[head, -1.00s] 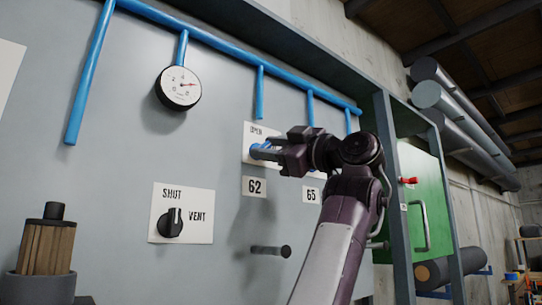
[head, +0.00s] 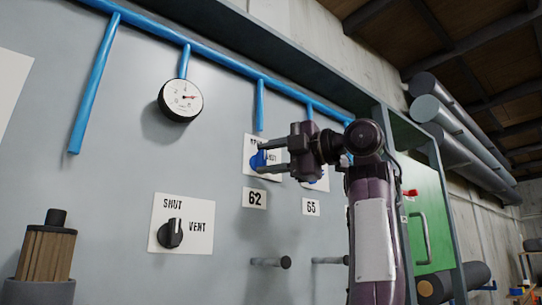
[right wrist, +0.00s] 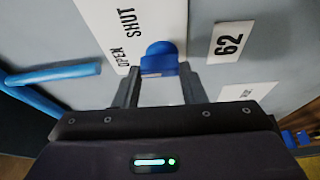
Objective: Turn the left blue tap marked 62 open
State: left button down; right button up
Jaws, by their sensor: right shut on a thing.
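The left blue tap (head: 258,161) is on a white plate marked OPEN and SHUT, above the label 62 (head: 255,198). My right gripper (head: 262,158) is shut on this tap, one finger above the other in the head view. In the right wrist view the tap (right wrist: 160,58) shows as a round blue knob with a bar, its near end between the two fingers (right wrist: 160,88). The label 62 (right wrist: 231,43) is to its right there. The gripper hides part of the tap in the head view. My left gripper is not in view.
To the right, a second white plate with a blue tap, above label 63 (head: 311,207), is partly behind my gripper. A black SHUT/VENT knob (head: 170,233) and a gauge (head: 181,99) are on the left. Pegs (head: 271,262) stick out below the labels.

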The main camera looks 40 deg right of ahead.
jog(key=shift+n, duration=0.3)
dwell(0.4)
jog(key=o, duration=1)
jog(key=shift+w, duration=0.15)
jog(key=b+v, duration=0.3)
jog(key=v, duration=0.4)
jog(key=shift+s, duration=0.4)
jog(key=shift+w+d, duration=0.1)
